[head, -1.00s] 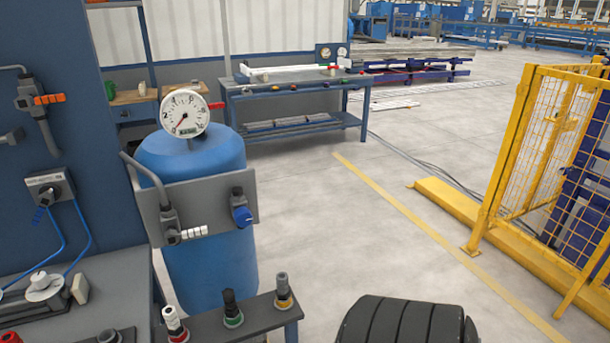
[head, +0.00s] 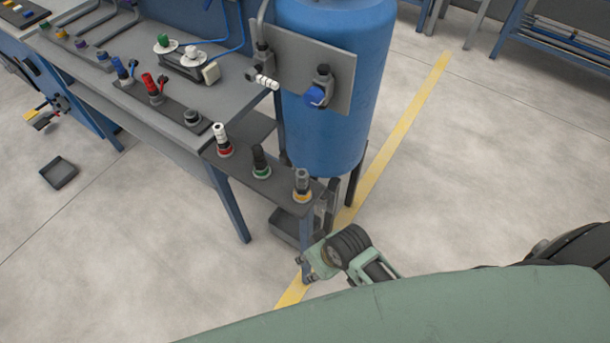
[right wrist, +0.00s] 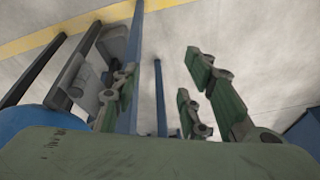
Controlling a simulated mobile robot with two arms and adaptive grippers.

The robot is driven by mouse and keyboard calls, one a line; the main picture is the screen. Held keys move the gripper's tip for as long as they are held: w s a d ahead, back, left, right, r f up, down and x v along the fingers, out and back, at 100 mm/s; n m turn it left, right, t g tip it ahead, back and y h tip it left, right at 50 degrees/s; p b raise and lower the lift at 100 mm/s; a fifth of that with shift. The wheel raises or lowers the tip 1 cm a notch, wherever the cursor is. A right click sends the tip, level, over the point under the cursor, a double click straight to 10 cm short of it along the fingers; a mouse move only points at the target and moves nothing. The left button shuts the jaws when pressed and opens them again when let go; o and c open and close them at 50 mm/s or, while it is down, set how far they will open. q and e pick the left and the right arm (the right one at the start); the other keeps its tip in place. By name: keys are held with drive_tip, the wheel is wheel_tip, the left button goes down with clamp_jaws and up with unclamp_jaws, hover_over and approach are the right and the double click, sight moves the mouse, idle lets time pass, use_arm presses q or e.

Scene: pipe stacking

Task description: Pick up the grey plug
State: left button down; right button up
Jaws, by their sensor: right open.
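A grey plug (head: 302,181) stands upright in a yellow-ringed socket at the right end of a narrow dark shelf (head: 238,176). Beside it on the shelf are a dark plug (head: 259,158) with a green ring and a white plug (head: 221,137) with a red ring. My right gripper (head: 309,265) is below and in front of the grey plug, apart from it, by the shelf's end. In the right wrist view its green fingers (right wrist: 162,88) are spread and empty. I cannot make out the grey plug in that view. My left gripper is out of view.
A blue tank (head: 335,100) with a grey panel (head: 290,60) and blue knob (head: 315,96) stands behind the shelf. The grey workbench (head: 165,135) with several plugs is at the left. A table leg (right wrist: 136,60) stands close to the fingers. Floor at right is open.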

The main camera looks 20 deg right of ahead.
drive_tip(key=w+a+r+n+g+y+p, duration=0.15)
drive_tip(key=a+r+n, duration=0.25)
drive_tip(key=a+r, duration=0.5)
drive_tip(key=w+a+r+n+g, duration=0.1)
drive_tip(key=w+a+r+n, duration=0.35)
drive_tip(key=r, duration=0.75)
wheel_tip(320, 180, up, 8)
drive_tip(key=r+n+h, duration=0.1)
drive_tip(key=n+h, duration=0.4)
drive_tip(key=h, duration=0.3)
hover_over(299, 179)
drive_tip(key=w+a, duration=0.1)
drive_tip(key=a, duration=0.1)
drive_tip(key=shift+w+f+m+g, duration=0.2)
drive_tip(key=shift+f+m+g, duration=0.05)
drive_tip(key=shift+f+g, duration=0.2)
drive_tip(key=x, duration=0.7)
drive_tip(key=shift+a, duration=0.15)
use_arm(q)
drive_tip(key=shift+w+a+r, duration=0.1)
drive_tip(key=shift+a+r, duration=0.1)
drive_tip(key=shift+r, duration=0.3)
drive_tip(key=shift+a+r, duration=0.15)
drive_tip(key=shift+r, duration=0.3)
use_arm(e)
drive_tip(key=shift+c, duration=0.2)
clamp_jaws()
